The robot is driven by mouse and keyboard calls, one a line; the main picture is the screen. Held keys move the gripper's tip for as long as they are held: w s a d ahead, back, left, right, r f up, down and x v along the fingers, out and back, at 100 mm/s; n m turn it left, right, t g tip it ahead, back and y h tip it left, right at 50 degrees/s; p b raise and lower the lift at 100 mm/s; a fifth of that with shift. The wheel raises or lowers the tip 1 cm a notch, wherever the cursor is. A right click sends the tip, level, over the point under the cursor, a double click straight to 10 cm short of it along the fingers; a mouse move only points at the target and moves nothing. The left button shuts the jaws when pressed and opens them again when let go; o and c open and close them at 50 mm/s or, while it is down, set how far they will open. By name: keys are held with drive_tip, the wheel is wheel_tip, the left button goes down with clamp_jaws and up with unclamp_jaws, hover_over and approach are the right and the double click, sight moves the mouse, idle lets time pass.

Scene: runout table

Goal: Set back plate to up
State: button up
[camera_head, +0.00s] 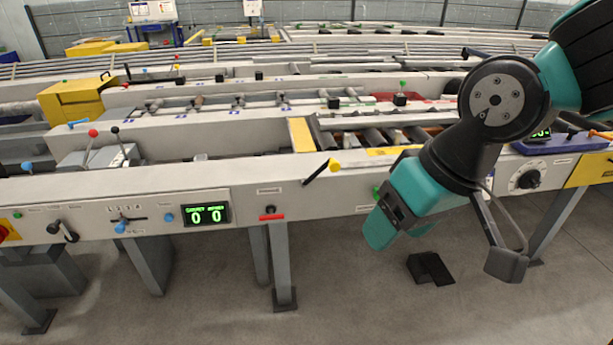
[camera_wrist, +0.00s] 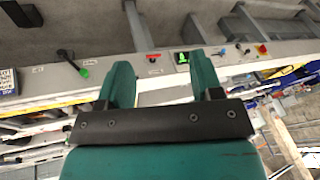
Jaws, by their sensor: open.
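My gripper (camera_wrist: 164,78) is open and empty, its two teal fingers apart in the wrist view. In the head view my gripper (camera_head: 385,228) hangs in front of the runout table's front panel (camera_head: 330,205), right of the display, pointing down-left. No part is readably labelled as the back plate, so I cannot tell which control belongs to it. A red-handled control (camera_head: 271,214) is on the panel; it also shows between my fingers in the wrist view (camera_wrist: 153,57). A black lever with a yellow knob (camera_head: 333,165) tilts up to the right.
A green display (camera_head: 206,214) reads 0 and 0. Left are a blue-knobbed selector (camera_head: 120,227) and levers with red (camera_head: 93,133) and blue (camera_head: 27,167) knobs. A round dial (camera_head: 526,180) is right of my arm.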

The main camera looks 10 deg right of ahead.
drive_tip(key=w+d+f+m+t+h+b, duration=0.4)
drive_tip(key=w+f+b, duration=0.3)
drive_tip(key=w+f, duration=0.55)
drive_tip(key=t+b, duration=1.2)
approach(335, 167)
drive_tip(key=w+p, duration=0.7)
drive_tip(key=w, duration=0.2)
drive_tip(key=shift+w+d+r+p, duration=0.15)
drive_tip(key=shift+d+r+p, duration=0.05)
drive_tip(key=shift+p, duration=0.2)
drive_tip(key=shift+w+f, duration=0.1)
drive_tip(key=shift+w, duration=0.7)
drive_tip(key=shift+c, duration=0.2)
drive_tip(key=shift+a, duration=0.1)
clamp_jaws()
